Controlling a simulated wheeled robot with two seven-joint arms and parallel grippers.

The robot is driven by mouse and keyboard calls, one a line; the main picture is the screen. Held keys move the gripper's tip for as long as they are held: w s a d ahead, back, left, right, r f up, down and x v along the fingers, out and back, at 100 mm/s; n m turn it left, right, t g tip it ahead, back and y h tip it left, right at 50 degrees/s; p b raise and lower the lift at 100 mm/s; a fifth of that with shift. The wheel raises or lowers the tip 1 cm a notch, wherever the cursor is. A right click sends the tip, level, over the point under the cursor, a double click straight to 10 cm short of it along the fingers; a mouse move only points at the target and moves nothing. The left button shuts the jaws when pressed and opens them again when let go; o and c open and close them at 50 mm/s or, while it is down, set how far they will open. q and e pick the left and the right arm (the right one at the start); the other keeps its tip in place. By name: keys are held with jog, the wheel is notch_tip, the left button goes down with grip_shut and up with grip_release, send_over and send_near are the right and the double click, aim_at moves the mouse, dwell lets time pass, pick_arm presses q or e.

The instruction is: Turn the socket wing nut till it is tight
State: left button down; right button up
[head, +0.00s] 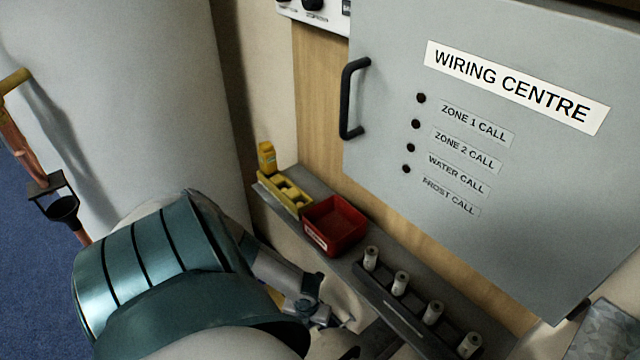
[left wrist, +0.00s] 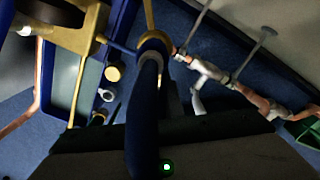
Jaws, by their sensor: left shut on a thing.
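The brass piece that looks like the socket wing nut (left wrist: 154,41) is in the upper middle of the left wrist view. It has a round head with thin arms reaching outward. My left gripper (left wrist: 156,62) reaches up to it and is shut on it, with a dark blue finger in front hiding part of the grip. In the head view my left gripper (head: 325,314) is low in the middle, partly behind my own arm, and the wing nut cannot be made out there. My right gripper is in neither view.
A grey shelf (head: 340,268) carries a red tray (head: 334,222), a yellow holder (head: 284,194) and several small white cylinders. A grey wiring cabinet (head: 390,200) with a black handle hangs above. In the left wrist view, pipes (left wrist: 215,72) and a blue-rimmed tray (left wrist: 62,85) flank the grip.

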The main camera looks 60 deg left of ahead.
pick_arm(q)
jog(key=shift+s, duration=0.1)
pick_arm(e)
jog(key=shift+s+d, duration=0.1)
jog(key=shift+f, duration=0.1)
pick_arm(q)
jog(key=c, duration=1.9)
grip_release()
